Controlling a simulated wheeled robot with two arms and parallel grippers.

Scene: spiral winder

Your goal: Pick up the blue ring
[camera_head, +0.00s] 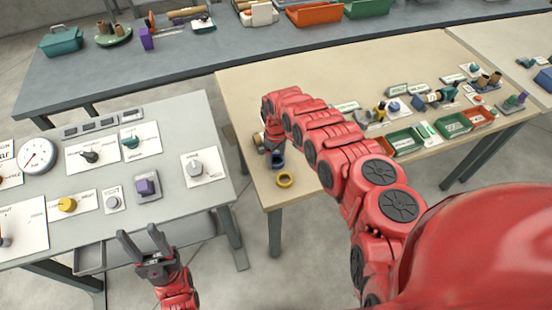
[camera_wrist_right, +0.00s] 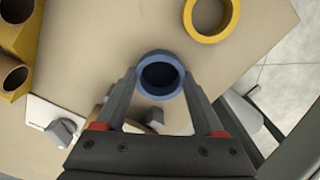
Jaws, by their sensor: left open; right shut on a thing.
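The blue ring (camera_head: 278,161) is at the left end of the beige table in the head view, mostly hidden by my right gripper (camera_head: 272,150). In the right wrist view the blue ring (camera_wrist_right: 161,75) sits between the two fingertips of my right gripper (camera_wrist_right: 160,85), which is shut on it. Whether the ring is clear of the tabletop I cannot tell. My left gripper (camera_head: 146,243) is open and empty, in front of the grey panel table.
A yellow ring (camera_head: 284,179) lies beside the blue ring on the beige table (camera_head: 245,90). Yellow tubular parts (camera_wrist_right: 12,75) lie at the left of the wrist view. The grey table (camera_head: 190,115) holds knobs and a gauge. Green and red bins (camera_head: 404,141) stand further right.

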